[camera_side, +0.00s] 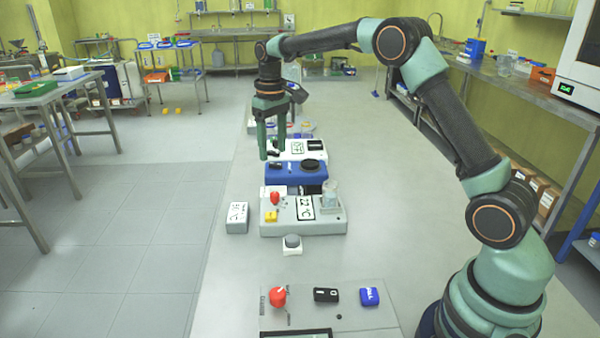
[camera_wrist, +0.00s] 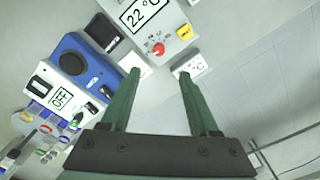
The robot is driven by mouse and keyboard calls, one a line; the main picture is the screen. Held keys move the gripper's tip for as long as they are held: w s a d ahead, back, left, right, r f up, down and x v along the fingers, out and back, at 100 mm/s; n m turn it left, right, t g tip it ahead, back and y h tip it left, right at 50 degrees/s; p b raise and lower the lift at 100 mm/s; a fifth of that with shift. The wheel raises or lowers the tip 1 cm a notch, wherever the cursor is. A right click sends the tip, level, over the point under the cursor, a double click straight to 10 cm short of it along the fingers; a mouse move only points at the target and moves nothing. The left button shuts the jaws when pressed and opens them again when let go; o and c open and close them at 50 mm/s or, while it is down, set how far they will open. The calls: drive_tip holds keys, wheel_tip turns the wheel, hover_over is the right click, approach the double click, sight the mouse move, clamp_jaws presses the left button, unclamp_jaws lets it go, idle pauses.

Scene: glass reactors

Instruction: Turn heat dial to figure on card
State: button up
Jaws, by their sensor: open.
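The grey heater unit (camera_side: 285,228) stands mid-bench with a red dial (camera_side: 275,198), a yellow button (camera_side: 271,216) and a display (camera_side: 305,207). In the wrist view the red dial (camera_wrist: 158,49) lies ahead of my fingertips, and the display (camera_wrist: 144,13) reads 22 °C.
A glass beaker (camera_side: 330,196) stands on the heater's right side. A blue unit (camera_side: 297,174) and a white unit (camera_side: 299,148) stand behind it. A small box with a grey knob (camera_side: 292,244) sits in front. A nearer panel (camera_side: 340,318) carries another red dial (camera_side: 277,297).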

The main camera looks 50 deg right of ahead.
sight(275, 193)
drive_tip(key=f, duration=1.3)
drive_tip(key=shift+w+d, duration=0.1)
drive_tip(key=shift+w, duration=0.1)
clamp_jaws()
